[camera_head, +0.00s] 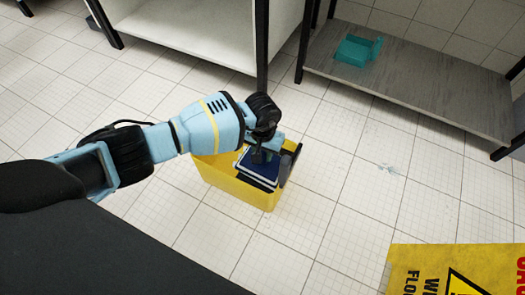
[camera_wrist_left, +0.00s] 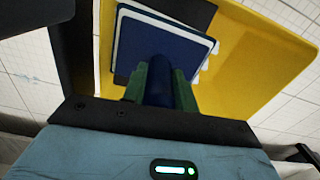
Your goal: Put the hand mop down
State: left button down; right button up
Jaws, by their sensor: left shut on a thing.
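The hand mop (camera_head: 258,168) has a dark blue square pad with a white edge and a dark blue handle. It also shows in the left wrist view (camera_wrist_left: 150,43). My left gripper (camera_head: 264,154) points down and is shut on the mop's handle; its green fingers (camera_wrist_left: 161,88) sit on both sides of the handle in the left wrist view. The mop is at the opening of a yellow bucket (camera_head: 222,180), toward its right part. I cannot tell whether the pad touches the bucket. My right gripper is not in view.
A dark grey part (camera_head: 286,168) stands at the bucket's right side. A yellow wet-floor sign (camera_head: 455,265) is at the lower right. A teal dustpan-like piece (camera_head: 356,50) lies on a low grey shelf (camera_head: 430,85). Tiled floor right of the bucket is mostly clear, with a small wet-looking patch (camera_head: 388,168).

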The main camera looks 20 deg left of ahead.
pick_arm(q)
jog(key=c, duration=1.1)
grip_release()
jog(key=shift+f, duration=0.1)
notch_tip(320, 180, up, 11)
jog(key=p, duration=0.5)
jog(key=shift+f, duration=0.15)
jog(key=shift+r, duration=0.8)
jog(key=shift+p, duration=0.35)
